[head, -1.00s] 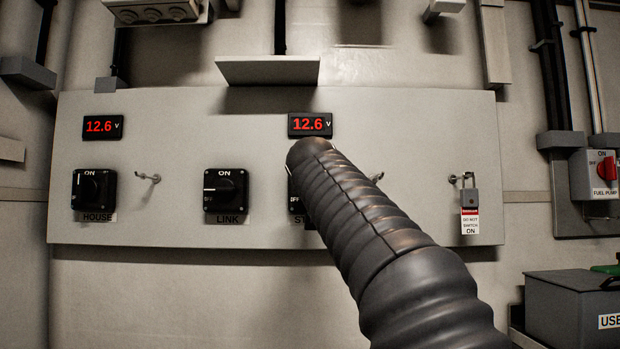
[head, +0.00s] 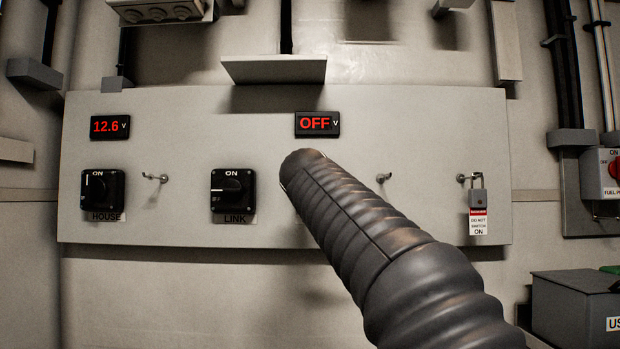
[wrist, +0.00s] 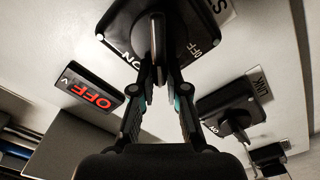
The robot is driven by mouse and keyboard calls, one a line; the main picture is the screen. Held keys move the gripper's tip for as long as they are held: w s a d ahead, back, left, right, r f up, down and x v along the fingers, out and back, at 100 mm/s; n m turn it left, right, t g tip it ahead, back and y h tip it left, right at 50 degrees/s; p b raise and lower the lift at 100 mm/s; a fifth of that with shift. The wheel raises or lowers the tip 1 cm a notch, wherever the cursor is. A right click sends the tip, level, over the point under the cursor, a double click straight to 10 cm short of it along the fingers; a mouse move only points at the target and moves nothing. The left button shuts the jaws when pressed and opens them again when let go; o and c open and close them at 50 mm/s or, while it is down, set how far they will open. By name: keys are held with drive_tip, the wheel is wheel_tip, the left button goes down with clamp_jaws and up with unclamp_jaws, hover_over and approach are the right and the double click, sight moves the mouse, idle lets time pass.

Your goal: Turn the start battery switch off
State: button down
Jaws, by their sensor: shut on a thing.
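The start battery switch (wrist: 186,14) is a black box with ON and OFF marks, seen close up in the wrist view. My gripper (wrist: 158,82) is shut on its knob (wrist: 157,45), a finger on each side. In the head view my dark ribbed arm hides this switch and the gripper. The display above it (head: 318,123) reads OFF in red, and it also shows in the wrist view (wrist: 90,92).
The LINK switch (head: 232,190) and HOUSE switch (head: 102,194) are to the left on the same panel. The house display (head: 109,127) reads 12.6 V. A padlock with a tag (head: 478,208) hangs at the right. A grey ledge (head: 274,70) juts out above.

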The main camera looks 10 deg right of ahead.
drive_tip(key=shift+w+a+f+n+p, duration=0.1)
drive_tip(key=shift+f+n+p, duration=0.2)
drive_tip(key=shift+n, duration=1.05)
drive_tip(key=shift+s+a+f+n+p, duration=0.15)
drive_tip(key=shift+f+n+p, duration=0.15)
drive_tip(key=shift+n, duration=1)
drive_tip(key=shift+w+a+f+n+p, duration=0.15)
drive_tip(key=shift+f+n+p, duration=0.15)
drive_tip(key=shift+n, duration=1.05)
drive_tip(key=c, duration=1.2)
unclamp_jaws()
drive_tip(key=s, duration=0.4)
drive_tip(key=s+a, duration=0.1)
drive_tip(key=s, duration=0.3)
drive_tip(key=s+a, duration=0.1)
drive_tip(key=s, duration=0.2)
drive_tip(key=shift+s+a, duration=0.1)
drive_tip(key=shift+s, duration=0.3)
